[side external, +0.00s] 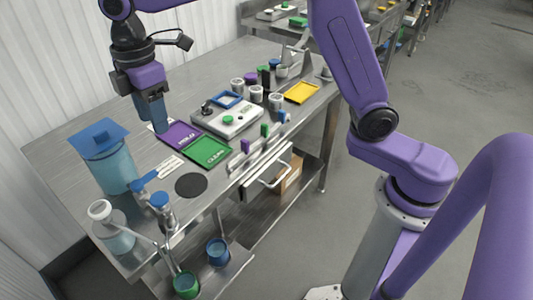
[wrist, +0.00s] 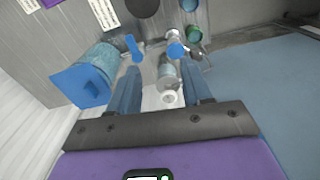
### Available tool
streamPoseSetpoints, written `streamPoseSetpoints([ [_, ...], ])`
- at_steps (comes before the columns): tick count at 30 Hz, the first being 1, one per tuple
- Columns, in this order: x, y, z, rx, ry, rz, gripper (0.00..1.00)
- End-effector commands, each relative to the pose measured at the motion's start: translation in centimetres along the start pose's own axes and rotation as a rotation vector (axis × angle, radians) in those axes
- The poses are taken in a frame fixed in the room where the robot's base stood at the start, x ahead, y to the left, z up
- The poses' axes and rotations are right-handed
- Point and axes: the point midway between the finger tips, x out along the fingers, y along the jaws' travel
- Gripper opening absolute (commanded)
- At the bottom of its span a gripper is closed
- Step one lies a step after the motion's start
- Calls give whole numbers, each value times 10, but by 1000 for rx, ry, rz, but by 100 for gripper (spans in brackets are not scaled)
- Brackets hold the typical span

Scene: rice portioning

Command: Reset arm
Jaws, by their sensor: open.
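My gripper (side external: 153,112) hangs over the steel table (side external: 70,127) on its far left side, pointing down. Its two blue fingers are apart in the wrist view (wrist: 161,88), with nothing held between them. In the side view it is above the table, behind the blue-lidded clear container (side external: 118,170) and left of the purple tray (side external: 180,134). The container also shows left of the fingers in the wrist view (wrist: 82,85).
A green tray (side external: 208,153), a scale (side external: 228,118) and a black disc (side external: 191,185) lie mid-table. A blue cup (side external: 218,254) and green cup (side external: 186,285) sit lower. A yellow tray (side external: 301,92) lies right.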

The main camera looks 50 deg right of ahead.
Motion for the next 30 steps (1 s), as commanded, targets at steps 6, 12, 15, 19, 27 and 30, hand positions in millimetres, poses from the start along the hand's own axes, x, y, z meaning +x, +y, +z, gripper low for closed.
streamPoseSetpoints([
  [6, 1, -62, 43, 84, 6, 2, 49],
  [12, 9, -120, 89, 161, 11, 3, 49],
  [15, 16, -149, 116, 199, 13, 3, 49],
  [19, 27, -186, 153, 250, 17, 2, 49],
  [27, 53, -249, 222, 338, 21, 0, 49],
  [30, 60, -260, 235, 356, 22, -1, 49],
])
